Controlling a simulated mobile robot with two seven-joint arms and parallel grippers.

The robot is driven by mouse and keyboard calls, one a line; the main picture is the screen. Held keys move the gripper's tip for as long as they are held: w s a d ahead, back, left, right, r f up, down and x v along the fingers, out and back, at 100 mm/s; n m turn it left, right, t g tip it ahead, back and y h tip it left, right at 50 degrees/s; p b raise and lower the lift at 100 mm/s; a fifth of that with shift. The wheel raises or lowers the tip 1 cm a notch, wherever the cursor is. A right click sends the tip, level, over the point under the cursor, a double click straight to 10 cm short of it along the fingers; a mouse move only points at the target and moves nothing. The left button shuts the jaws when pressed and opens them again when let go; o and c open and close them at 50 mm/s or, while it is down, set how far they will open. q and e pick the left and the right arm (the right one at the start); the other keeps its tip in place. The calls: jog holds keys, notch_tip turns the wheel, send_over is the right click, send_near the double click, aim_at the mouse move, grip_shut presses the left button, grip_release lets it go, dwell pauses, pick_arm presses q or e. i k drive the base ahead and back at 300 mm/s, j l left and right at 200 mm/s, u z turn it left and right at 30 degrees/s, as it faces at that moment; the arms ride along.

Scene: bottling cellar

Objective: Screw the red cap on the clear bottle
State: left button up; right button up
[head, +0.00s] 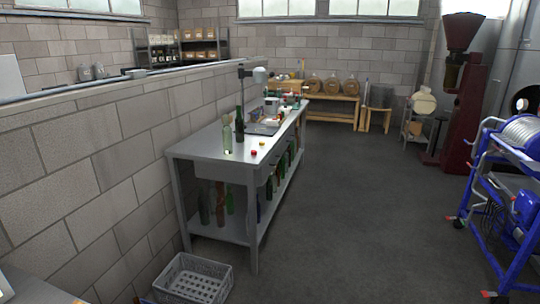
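A steel workbench (205,142) stands along the low block wall, some way ahead of me. A pale, see-through, slightly greenish bottle (227,135) stands upright near its front end; this looks like the clear bottle. It is too small to tell whether its mouth is bare. A small red cap (253,153) lies on the bench top to the right of the bottle, apart from it. Neither of my grippers is in view.
A dark green bottle (239,125) stands just behind the pale one. A small yellowish piece (262,144) lies near the red cap. Several bottles stand on the lower shelf (236,230). A grey crate (193,279) sits on the floor before the bench. Open floor (370,210) lies right, before a blue machine (515,205).

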aim_at(227, 130)
jog(key=i+l+u, duration=0.15)
jog(key=i+u, duration=0.15)
jog(key=i, duration=0.15)
jog(key=i+l+u, duration=0.3)
jog(key=i+j, duration=0.1)
